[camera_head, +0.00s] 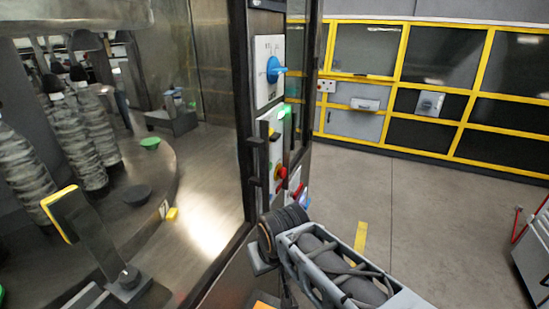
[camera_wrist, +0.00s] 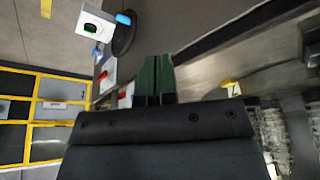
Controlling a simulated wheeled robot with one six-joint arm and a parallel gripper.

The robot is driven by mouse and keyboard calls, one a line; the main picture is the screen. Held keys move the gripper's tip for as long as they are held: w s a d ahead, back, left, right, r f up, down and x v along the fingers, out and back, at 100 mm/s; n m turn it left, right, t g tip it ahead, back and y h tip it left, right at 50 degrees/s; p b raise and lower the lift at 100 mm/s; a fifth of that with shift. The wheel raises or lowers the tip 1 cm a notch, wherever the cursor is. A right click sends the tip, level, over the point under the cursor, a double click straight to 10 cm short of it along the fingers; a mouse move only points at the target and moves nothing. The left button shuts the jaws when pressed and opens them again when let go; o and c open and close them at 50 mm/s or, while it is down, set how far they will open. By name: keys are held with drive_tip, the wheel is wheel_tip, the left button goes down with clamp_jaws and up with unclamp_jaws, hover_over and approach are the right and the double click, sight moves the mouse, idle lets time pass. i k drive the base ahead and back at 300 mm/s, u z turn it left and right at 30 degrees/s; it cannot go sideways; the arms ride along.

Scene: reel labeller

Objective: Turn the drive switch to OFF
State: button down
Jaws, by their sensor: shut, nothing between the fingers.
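A blue rotary knob (camera_head: 276,70) on a white plate (camera_head: 265,50) sits high on the dark machine post. The labels are too small to read, so I cannot tell which one is the drive switch. In the wrist view my gripper (camera_wrist: 157,62) has its two green fingers together, with nothing between them. It is apart from a red part (camera_wrist: 103,76) and a white box (camera_wrist: 94,24) with a blue part (camera_wrist: 124,19) at upper left. My fingertips are hidden in the head view.
The dark post (camera_head: 243,130) and the glass enclosure with wrapped reels (camera_head: 97,130) stand left of my arm. A yellow-framed wall (camera_head: 405,55) is at the back right. The grey floor (camera_head: 440,215) on the right is open. A grey cart (camera_head: 535,250) stands at the right edge.

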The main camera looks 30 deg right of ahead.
sight(273, 136)
drive_tip(key=u, duration=1.45)
drive_tip(key=k, duration=0.95)
drive_tip(key=z, duration=1.2)
drive_tip(key=i, duration=0.45)
drive_tip(key=u, duration=0.25)
